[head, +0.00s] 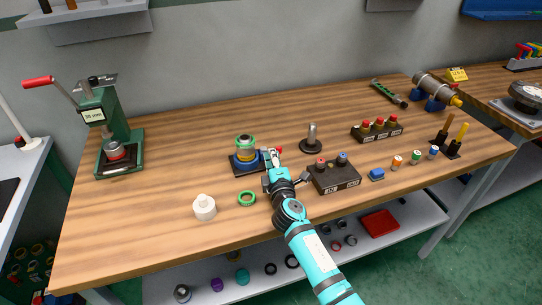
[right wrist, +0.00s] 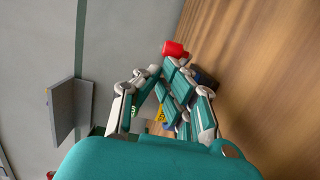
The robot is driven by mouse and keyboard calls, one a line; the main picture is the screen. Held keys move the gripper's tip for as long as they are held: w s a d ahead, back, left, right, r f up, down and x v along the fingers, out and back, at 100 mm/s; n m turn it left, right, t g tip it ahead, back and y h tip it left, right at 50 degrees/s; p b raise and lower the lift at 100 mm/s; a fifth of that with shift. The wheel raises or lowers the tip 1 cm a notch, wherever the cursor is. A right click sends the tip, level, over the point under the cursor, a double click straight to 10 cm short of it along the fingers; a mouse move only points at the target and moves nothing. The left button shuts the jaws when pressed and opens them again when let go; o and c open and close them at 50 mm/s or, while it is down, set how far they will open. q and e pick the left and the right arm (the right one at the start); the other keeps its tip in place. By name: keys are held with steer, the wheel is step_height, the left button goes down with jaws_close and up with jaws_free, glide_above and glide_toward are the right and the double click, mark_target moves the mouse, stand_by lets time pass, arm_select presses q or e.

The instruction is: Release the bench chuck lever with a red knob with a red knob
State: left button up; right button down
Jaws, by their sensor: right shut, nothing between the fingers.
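The bench chuck (head: 246,153) stands on a dark base near the middle of the bench, with a blue ring low down and a green ring on top. A red knob (head: 279,150) shows just right of it, at my right gripper's fingertips. The red knob (right wrist: 174,48) also shows just beyond the fingertips in the right wrist view. The lever's rod is mostly hidden by the fingers. My right gripper (head: 270,157) is shut and empty beside the chuck; its fingers (right wrist: 163,69) come close to the knob, but I cannot tell if they touch. My left gripper is out of view.
A dark block with red and blue knobs (head: 335,177) stands close right of my right gripper. A green ring (head: 247,199) and a white capped jar (head: 204,207) lie in front. A green press (head: 112,115) with a red handle stands at left. The back-left bench is clear.

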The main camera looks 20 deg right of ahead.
mark_target(281, 149)
steer(key=shift+d+n+y, duration=0.15)
steer(key=shift+n+y, duration=0.15)
steer(key=shift+d+y+p, duration=0.15)
steer(key=shift+y+p, duration=0.15)
steer(key=shift+p, duration=0.05)
steer(key=shift+w+d+p, duration=0.3)
steer(key=shift+d, duration=0.45)
steer(key=n+y, duration=0.1)
steer(key=d+n+y, duration=0.1)
steer(key=shift+w+d+r+y+p, duration=0.1)
steer(key=shift+w+d+y+p, duration=0.2)
steer(key=shift+y+p, duration=0.1)
steer(key=n+y, duration=0.2)
steer(key=y, duration=0.1)
steer(key=shift+w+d+g, duration=0.2)
steer(key=shift+g, duration=0.1)
steer(key=shift+n+y, duration=0.3)
steer(key=shift+y, duration=0.2)
steer(key=shift+w+d, duration=0.25)
steer(key=shift+w, duration=0.25)
steer(key=shift+w+d+b, duration=0.15)
steer(key=shift+b, duration=0.2)
